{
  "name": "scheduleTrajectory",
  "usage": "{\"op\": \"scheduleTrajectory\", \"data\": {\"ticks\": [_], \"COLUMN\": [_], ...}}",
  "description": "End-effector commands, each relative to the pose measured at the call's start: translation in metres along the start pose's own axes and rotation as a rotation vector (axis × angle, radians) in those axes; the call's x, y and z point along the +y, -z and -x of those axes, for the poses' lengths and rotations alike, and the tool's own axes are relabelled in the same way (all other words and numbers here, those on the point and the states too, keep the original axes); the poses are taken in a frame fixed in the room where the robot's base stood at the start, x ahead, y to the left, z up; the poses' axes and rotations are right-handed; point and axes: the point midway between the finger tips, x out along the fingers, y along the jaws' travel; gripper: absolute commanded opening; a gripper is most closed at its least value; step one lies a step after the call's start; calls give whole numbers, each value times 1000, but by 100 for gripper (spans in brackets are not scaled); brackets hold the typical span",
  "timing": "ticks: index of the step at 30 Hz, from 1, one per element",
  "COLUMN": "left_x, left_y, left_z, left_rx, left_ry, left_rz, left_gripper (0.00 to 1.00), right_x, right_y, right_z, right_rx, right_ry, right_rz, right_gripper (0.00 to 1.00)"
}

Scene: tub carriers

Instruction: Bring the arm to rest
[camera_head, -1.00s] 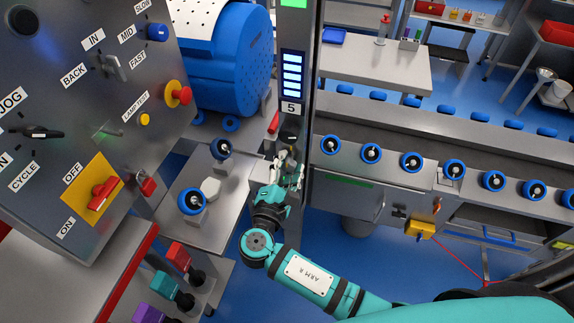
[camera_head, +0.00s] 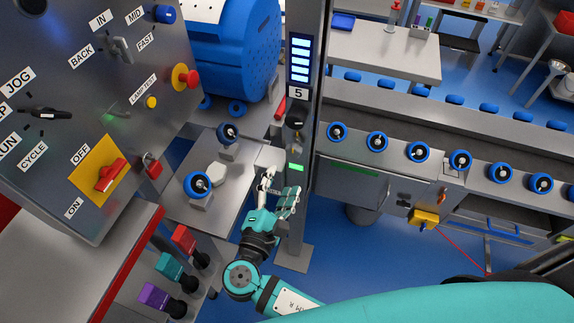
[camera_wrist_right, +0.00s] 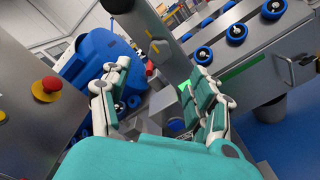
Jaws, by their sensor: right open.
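My right gripper (camera_head: 278,188) is open and empty in the head view, at the end of the teal right arm that comes in from the bottom. It is in front of a grey post (camera_head: 308,130) with a lit display and a number 5 label. In the right wrist view my right gripper (camera_wrist_right: 165,95) shows its two fingers wide apart with nothing held between them. The post shows between and beyond the fingers. My left gripper is not in view.
A control panel (camera_head: 60,90) with switches stands at the left. A grey side table (camera_head: 230,190) with blue-rimmed wheels is left of the gripper. A long bench (camera_head: 400,160) with several blue-rimmed wheels runs right. Blue floor (camera_head: 370,260) is free at the lower middle.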

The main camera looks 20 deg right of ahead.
Motion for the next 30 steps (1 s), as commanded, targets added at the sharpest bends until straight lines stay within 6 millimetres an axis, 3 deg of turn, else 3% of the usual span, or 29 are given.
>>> {"op": "scheduleTrajectory", "data": {"ticks": [6, 24, 27, 29, 30], "left_x": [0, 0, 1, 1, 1], "left_y": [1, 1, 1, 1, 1], "left_z": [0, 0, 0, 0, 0], "left_rx": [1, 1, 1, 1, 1], "left_ry": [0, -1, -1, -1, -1], "left_rz": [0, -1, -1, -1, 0], "left_gripper": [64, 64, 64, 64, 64], "right_x": [0, -1, -16, -36, -55], "right_y": [0, 1, 13, 27, 40], "right_z": [20, 22, 18, 15, 13], "right_rx": [-1, 3, 39, 86, 128], "right_ry": [0, 1, 25, 58, 92], "right_rz": [-1, 1, 14, 25, 34], "right_gripper": [62, 62, 62, 62, 62]}}
